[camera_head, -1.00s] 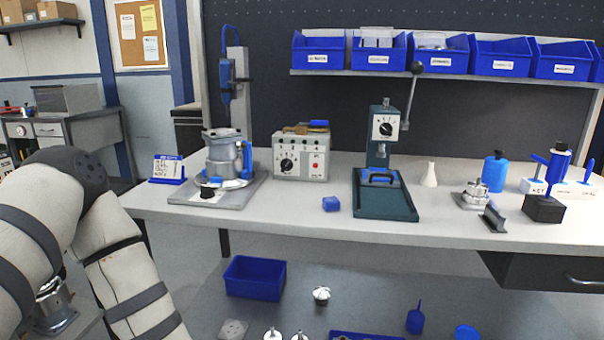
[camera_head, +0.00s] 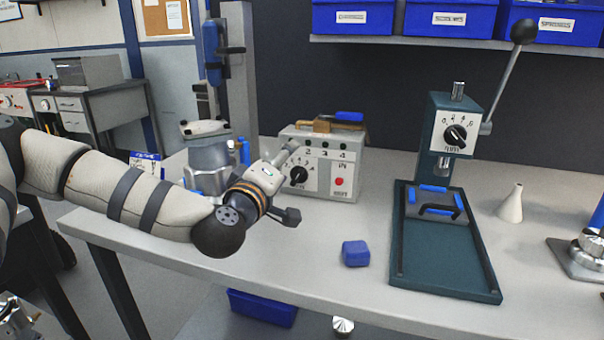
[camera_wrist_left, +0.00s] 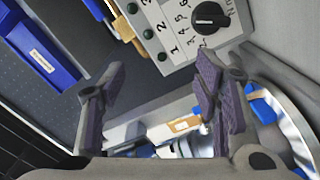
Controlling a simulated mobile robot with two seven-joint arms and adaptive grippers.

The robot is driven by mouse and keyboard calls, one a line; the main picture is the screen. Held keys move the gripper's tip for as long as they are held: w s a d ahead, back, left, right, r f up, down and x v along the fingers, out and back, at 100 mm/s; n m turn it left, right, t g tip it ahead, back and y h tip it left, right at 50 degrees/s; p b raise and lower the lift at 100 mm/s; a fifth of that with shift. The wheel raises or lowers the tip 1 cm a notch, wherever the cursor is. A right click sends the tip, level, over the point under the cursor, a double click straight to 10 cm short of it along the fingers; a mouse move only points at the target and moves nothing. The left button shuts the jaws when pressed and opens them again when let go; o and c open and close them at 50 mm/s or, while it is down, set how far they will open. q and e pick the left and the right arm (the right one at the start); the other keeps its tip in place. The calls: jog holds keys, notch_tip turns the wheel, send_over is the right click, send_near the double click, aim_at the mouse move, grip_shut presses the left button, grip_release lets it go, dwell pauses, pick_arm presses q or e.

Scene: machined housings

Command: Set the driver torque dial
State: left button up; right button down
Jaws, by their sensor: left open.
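The pale control box (camera_head: 343,172) stands on the bench with a black torque dial (camera_head: 299,175) on its front, a red button and a row of numbers. In the left wrist view the black dial (camera_wrist_left: 209,18) is at the upper right, with numbers around it on the box's face (camera_wrist_left: 172,28). My left gripper (camera_head: 290,184) is open in front of the box's left part, its fingers apart with nothing between them. In the wrist view the left gripper (camera_wrist_left: 162,78) points toward the box, with the dial beyond the right finger. My right gripper is out of view.
A blue driver (camera_head: 212,52) hangs on a post behind my left arm, above a grey housing (camera_head: 208,160). A blue block (camera_head: 356,253) lies in front of the box. A green press (camera_head: 440,245) with its own dial (camera_head: 456,135) stands to the right.

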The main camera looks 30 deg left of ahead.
pick_arm(q)
jog(key=b, duration=0.2)
send_near(295, 180)
jog(key=shift+w+a+f, duration=0.2)
jog(key=shift+w+f, duration=0.45)
jog(key=shift+f, duration=0.05)
jog(key=x, duration=0.4)
jog(key=r+x, duration=0.1)
jog(key=x, duration=0.2)
jog(key=shift+d+r+b, duration=0.1)
jog(key=shift+b, duration=0.2)
jog(key=shift+w+r, duration=0.15)
jog(key=shift+w, duration=0.2)
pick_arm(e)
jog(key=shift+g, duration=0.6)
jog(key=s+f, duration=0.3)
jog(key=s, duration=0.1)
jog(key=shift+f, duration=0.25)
pick_arm(q)
jog(key=c, duration=1.1)
